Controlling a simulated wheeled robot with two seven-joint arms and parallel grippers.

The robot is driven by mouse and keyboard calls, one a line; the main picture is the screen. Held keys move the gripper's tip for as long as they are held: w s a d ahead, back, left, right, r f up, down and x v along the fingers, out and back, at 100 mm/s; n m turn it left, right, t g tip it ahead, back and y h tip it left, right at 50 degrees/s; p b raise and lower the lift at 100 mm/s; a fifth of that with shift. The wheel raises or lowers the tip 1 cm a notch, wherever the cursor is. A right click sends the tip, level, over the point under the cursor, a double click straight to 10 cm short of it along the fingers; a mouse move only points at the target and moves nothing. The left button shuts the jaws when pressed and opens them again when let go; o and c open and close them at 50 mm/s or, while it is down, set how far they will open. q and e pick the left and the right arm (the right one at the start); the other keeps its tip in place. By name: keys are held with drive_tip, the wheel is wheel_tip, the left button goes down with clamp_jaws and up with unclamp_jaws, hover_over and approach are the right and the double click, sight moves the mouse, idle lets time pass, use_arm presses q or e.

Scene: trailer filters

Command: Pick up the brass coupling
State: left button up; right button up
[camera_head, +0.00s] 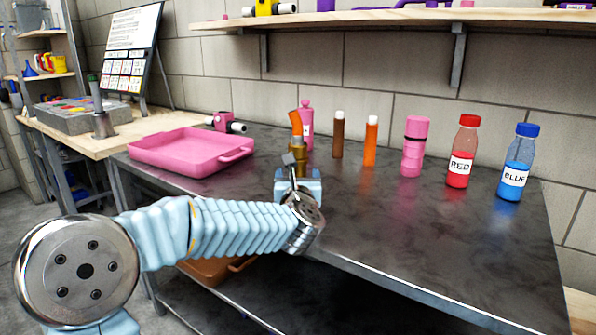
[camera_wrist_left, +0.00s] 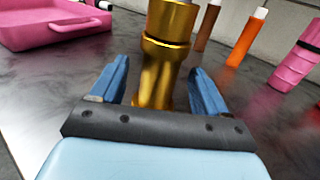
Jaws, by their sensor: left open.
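The brass coupling (camera_wrist_left: 164,50) stands upright on the dark table in the left wrist view. It is a gold, stepped cylinder, and its top is cut off by the picture's edge. It also shows in the head view (camera_head: 298,158), partly hidden behind my left gripper (camera_head: 297,178). In the left wrist view my left gripper (camera_wrist_left: 160,88) is open, with one blue finger on each side of the coupling's lower part. Gaps show between the fingers and the brass. My right gripper is not in view.
A pink tray (camera_head: 180,165) lies to the left. Behind and right stand a pink bottle (camera_head: 307,128), brown tube (camera_head: 338,138), orange tube (camera_head: 370,145), pink cylinder (camera_head: 414,150), red bottle (camera_head: 462,155) and blue bottle (camera_head: 517,165). The table's right front (camera_head: 440,250) is clear.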

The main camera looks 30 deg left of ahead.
sight(297, 168)
use_arm(q)
drive_tip(key=p+x, duration=0.1)
drive_tip(key=x, duration=0.3)
drive_tip(key=shift+p, duration=0.35)
drive_tip(key=shift+w+a, duration=0.3)
drive_tip(key=shift+w, duration=0.2)
drive_tip(key=shift+r, duration=0.1)
drive_tip(key=c, duration=1.3)
